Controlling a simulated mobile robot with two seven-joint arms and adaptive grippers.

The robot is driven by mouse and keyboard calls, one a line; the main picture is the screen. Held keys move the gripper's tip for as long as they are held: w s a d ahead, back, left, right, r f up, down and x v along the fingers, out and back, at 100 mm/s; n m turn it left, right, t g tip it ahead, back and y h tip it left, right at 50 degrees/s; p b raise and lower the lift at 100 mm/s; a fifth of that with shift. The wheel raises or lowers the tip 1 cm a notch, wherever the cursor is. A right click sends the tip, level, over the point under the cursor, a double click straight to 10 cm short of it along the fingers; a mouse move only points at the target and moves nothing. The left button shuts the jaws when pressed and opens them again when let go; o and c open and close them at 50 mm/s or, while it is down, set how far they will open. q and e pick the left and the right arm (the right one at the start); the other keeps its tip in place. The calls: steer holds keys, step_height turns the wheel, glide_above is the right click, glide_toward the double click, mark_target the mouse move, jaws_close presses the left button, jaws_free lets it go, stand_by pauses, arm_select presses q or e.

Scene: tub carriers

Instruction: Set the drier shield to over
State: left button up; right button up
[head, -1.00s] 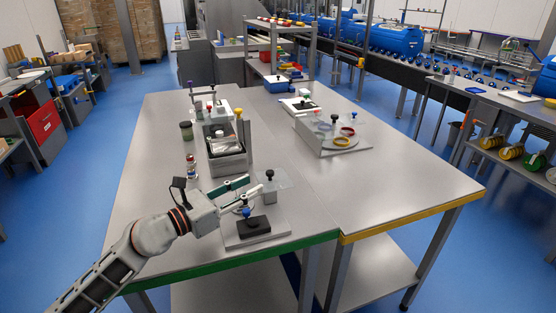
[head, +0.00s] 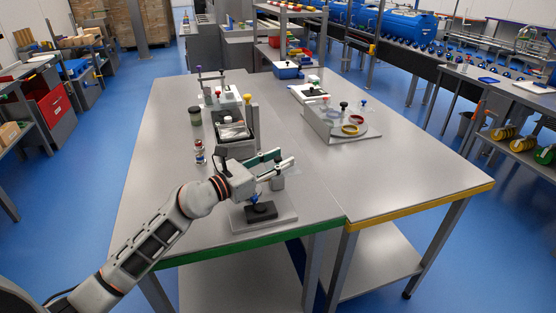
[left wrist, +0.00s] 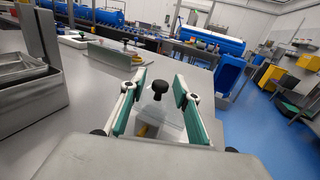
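I take the drier shield to be the clear panel (left wrist: 168,118) with a black knob (left wrist: 160,88), in the left wrist view; no label confirms this. In the head view my left gripper mostly hides the panel. It belongs to a small station with a pale base plate (head: 286,217), a black block (head: 261,211) and a blue knob (head: 256,197) at the table's front. My left gripper (head: 283,161) is above this station. In the left wrist view its green-padded fingers (left wrist: 158,84) are apart, with the knob seen between them; contact cannot be told. My right gripper is out of view.
An open grey bin (head: 232,133), a dark-lidded jar (head: 195,116) and a small bottle (head: 199,152) stand behind and left of the gripper. Another station with coloured rings (head: 350,129) is on the right-hand table (head: 400,180), whose front is clear.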

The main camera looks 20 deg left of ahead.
arm_select(q)
jaws_close()
steer(key=s+a, duration=0.1)
steer(key=a, duration=0.1)
steer(key=s+a+b, duration=0.1)
steer(key=s+a, duration=0.1)
steer(key=a, duration=0.1)
steer(key=s+a+b, duration=0.1)
steer(key=s+a, duration=0.1)
steer(key=shift+s+a+f, duration=0.15)
steer(key=shift+a+f, duration=0.05)
steer(key=shift+a, duration=0.2)
steer(key=shift+a+r+b, duration=0.15)
steer(key=shift+b, duration=0.15)
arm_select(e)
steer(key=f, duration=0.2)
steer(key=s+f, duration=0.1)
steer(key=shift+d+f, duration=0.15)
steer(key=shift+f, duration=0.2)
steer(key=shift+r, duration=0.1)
arm_select(q)
steer(key=shift+c, duration=1.8)
jaws_free()
steer(key=o, duration=0.4)
steer(key=shift+s+a, duration=0.2)
steer(key=shift+c, duration=0.2)
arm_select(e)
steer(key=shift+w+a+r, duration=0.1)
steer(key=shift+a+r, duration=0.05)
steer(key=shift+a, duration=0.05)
